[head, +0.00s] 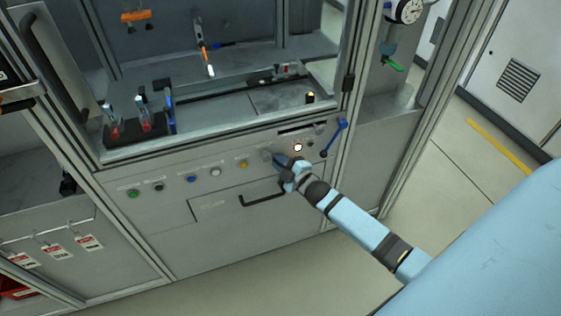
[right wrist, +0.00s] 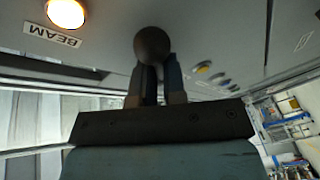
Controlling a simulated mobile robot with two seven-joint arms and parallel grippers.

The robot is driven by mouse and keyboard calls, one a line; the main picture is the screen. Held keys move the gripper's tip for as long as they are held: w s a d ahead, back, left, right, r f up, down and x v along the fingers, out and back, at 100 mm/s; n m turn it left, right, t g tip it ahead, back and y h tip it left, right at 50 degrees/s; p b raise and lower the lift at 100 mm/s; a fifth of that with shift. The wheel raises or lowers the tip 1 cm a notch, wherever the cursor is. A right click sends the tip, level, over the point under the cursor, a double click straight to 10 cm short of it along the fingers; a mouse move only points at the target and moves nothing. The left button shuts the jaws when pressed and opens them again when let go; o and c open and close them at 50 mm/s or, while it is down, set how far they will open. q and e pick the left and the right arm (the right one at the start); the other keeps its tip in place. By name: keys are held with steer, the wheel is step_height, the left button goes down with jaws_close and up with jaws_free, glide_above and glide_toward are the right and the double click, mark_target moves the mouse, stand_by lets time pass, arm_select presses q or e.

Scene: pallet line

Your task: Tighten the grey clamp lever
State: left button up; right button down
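The grey clamp lever (head: 266,155) is on the sloping front panel, just left of my right gripper's fingertips. Only a small grey part of it shows in the head view. In the right wrist view its dark round knob (right wrist: 152,45) stands at the fingertips, overlapping them. My right gripper (head: 280,160) reaches the panel, and its two fingers (right wrist: 158,82) stand close together around the lever below the knob. The fingers look shut on it, though the contact is partly hidden by the knob. My left gripper is not in view.
A lit button (head: 298,147), labelled BEAM in the wrist view, sits right of the gripper. A blue lever (head: 335,137) is further right. Several coloured buttons (head: 192,179) line the panel to the left. A black drawer handle (head: 262,199) lies just below.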

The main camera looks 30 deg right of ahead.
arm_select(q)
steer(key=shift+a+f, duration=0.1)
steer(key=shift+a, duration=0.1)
arm_select(e)
steer(key=shift+f, duration=0.1)
arm_select(q)
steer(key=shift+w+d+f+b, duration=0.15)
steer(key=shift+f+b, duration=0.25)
steer(key=shift+b, duration=0.7)
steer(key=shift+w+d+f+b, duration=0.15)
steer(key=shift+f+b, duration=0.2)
steer(key=shift+b, duration=0.7)
arm_select(e)
steer(key=shift+w+a+f+m+t+h, duration=0.1)
steer(key=shift+a+f+m+t+h, duration=0.45)
steer(key=shift+m, duration=1.7)
steer(key=shift+w+a+f+m+t+h, duration=0.25)
steer(key=shift+a+m+t+h, duration=0.4)
steer(key=shift+m, duration=1.65)
steer(key=shift+a+f+m+t+h, duration=0.5)
steer(key=shift+m+t, duration=0.2)
steer(key=shift+m, duration=1.55)
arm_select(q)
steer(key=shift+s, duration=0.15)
arm_select(e)
steer(key=c, duration=1.2)
jaws_free()
